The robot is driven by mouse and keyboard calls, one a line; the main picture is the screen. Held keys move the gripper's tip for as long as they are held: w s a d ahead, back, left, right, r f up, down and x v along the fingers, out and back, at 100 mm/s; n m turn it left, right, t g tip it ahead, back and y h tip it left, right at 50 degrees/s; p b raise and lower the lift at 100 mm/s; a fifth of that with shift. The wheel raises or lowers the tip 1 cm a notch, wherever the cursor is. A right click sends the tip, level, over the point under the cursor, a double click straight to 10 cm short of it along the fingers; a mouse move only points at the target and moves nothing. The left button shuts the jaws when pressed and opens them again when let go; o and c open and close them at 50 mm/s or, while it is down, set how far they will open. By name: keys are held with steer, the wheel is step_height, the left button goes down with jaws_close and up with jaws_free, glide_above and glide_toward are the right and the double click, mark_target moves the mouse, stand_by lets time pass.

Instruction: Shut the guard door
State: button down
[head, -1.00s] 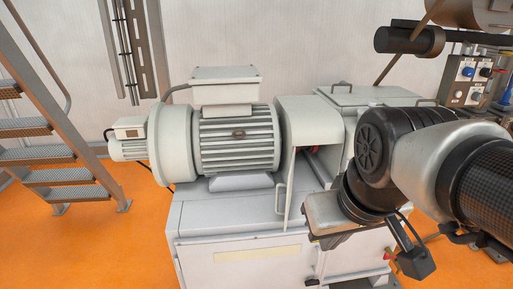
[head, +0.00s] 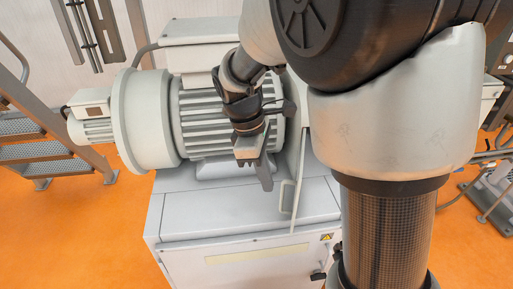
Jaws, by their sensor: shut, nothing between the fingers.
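The guard door (head: 296,185) is a pale grey panel seen almost edge-on, standing open and pointing out from the machine toward me. Its bar handle (head: 282,198) is on the left face, near the lower front edge. My gripper (head: 266,184) is shut and empty, pointing down in front of the motor's right end. It is just left of the door and a little above the handle in the picture; I see no clear contact. My arm hides the guard opening and most of what lies right of the door.
The finned motor (head: 195,125) stands behind and left of my gripper on the grey machine base (head: 240,235). Metal stairs (head: 45,150) are at the far left. Orange floor (head: 105,225) is clear at front left.

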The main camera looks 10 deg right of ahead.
mark_target(282, 195)
steer(key=s+d+f, duration=0.1)
steer(key=d+f, duration=0.4)
steer(key=shift+s, duration=0.35)
